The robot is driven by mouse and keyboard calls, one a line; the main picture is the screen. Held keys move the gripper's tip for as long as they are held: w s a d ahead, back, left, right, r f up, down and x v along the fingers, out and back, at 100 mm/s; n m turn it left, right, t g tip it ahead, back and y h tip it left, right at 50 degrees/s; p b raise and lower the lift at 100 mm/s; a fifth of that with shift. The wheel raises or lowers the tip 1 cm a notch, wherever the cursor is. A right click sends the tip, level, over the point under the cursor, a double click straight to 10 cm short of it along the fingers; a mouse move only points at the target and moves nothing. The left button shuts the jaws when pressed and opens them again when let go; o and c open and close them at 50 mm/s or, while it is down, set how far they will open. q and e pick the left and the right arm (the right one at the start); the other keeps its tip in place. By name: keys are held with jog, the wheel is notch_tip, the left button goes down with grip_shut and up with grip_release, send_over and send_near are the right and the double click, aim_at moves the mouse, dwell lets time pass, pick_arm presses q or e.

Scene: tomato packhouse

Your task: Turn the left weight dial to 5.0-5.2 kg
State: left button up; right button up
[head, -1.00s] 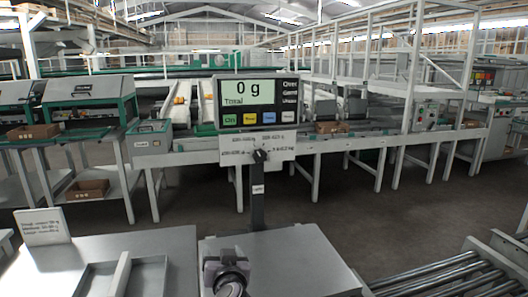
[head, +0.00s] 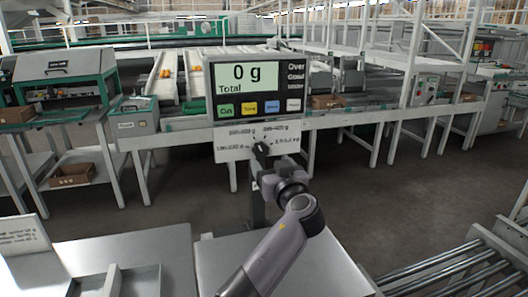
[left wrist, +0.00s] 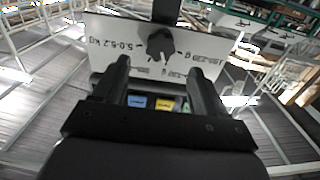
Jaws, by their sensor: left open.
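The left weight dial is a black knob (head: 262,148) on a white label plate (head: 229,146) under the scale display (head: 243,84), which reads 0 g Total. In the left wrist view the knob (left wrist: 159,43) shows on its plate (left wrist: 112,36), with "5.0-5.2 kg" printed on the left. The mark it points to is not clear. My left gripper (head: 264,162) is in front of the plate, partly covering it and the post. In the wrist view its open, empty fingers (left wrist: 161,74) straddle the knob's line, with the knob just beyond the tips. My right gripper is not in view.
The steel scale platform (head: 215,262) lies below the post. A steel table (head: 140,248) with a divided tray and a label card (head: 22,236) is at the left. A roller conveyor (head: 455,280) is at the lower right. Coloured buttons (head: 250,107) sit just above the dial.

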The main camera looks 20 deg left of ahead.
aim_at(262, 151)
pick_arm(q)
jog(key=shift+x, duration=3.1)
jog(key=shift+s+a, duration=0.1)
jog(key=c, duration=1.1)
